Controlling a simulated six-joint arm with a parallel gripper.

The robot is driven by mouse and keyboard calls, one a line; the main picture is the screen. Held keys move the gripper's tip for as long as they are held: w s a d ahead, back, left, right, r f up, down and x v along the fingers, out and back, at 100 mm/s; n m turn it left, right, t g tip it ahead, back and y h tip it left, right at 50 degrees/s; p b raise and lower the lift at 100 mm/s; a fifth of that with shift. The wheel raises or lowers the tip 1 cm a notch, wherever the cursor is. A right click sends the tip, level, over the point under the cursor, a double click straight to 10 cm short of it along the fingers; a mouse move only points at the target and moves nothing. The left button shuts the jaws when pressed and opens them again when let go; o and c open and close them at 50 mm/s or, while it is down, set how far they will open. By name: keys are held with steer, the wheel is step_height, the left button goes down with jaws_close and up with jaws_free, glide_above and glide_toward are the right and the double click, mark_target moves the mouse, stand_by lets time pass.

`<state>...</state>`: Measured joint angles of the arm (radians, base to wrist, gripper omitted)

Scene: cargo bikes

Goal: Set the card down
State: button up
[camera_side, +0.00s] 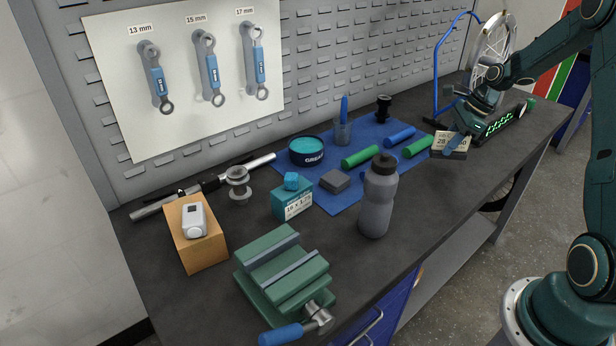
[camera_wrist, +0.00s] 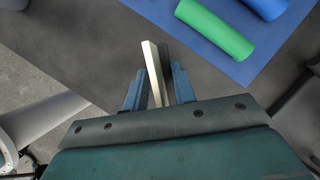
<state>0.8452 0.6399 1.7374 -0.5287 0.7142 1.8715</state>
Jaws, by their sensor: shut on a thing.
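The white card (camera_side: 441,139), printed with a partly covered line and "28", is at the right part of the bench in the side view, with a dark piece (camera_side: 458,155) against its lower edge. My gripper (camera_side: 453,144) is shut on the card, its blue fingers on both sides. In the wrist view my gripper (camera_wrist: 158,92) holds the card (camera_wrist: 152,70) seen edge-on, with a dark strip beside it. I cannot tell whether the card touches the bench.
Green (camera_side: 417,147) and blue (camera_side: 399,136) grips lie on a blue mat (camera_side: 335,200) left of the card. A grey bottle (camera_side: 377,200) stands near the front edge. Bare bench surrounds the card's front.

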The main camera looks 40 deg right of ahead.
steer(key=shift+f, duration=2.1)
steer(key=shift+f, duration=0.1)
steer(key=o, duration=1)
steer(key=v, duration=1.2)
